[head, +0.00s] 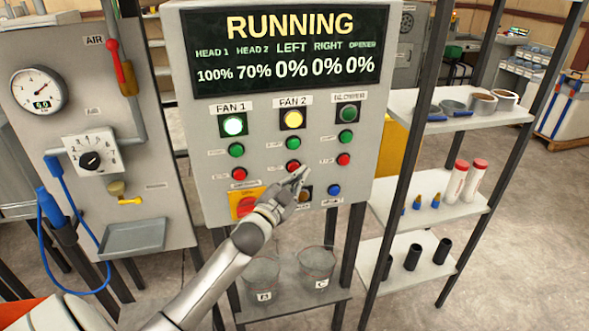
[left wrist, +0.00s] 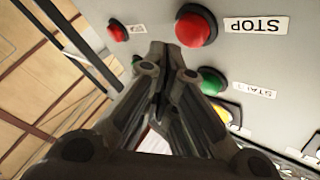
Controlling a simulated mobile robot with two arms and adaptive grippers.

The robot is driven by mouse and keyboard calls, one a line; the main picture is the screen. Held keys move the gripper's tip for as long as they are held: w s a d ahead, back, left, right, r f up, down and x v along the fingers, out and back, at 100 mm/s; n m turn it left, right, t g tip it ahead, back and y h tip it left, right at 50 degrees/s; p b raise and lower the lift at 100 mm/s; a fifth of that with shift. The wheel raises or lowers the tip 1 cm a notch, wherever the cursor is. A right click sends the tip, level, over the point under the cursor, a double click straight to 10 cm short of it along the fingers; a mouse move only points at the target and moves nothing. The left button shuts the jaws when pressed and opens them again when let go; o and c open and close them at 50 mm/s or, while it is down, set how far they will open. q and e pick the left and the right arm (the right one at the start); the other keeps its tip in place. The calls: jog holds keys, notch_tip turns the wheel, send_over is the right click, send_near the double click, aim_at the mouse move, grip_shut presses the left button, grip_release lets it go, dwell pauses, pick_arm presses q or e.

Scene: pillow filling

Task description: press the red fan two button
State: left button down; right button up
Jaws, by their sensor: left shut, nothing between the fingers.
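The red fan two button (head: 293,167) is the lower button in the FAN 2 column, under a green button and a lit yellow lamp. In the left wrist view the panel is upside down, and this red button (left wrist: 195,26) stands beside a STOP label. My left gripper (head: 303,171) is shut and empty, its fingertips just right of and slightly below the button in the head view. In the left wrist view the closed fingertips (left wrist: 165,50) are beside the red button, covering part of the panel. I cannot tell if they touch the panel. My right gripper is not in view.
A shelf rack (head: 440,210) is at right; the air panel (head: 100,130) at left.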

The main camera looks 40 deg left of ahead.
pick_arm(q)
jog(key=s+d+p, duration=0.1)
jog(key=s+d, duration=0.2)
jog(key=shift+d, duration=0.3)
dwell(0.7)
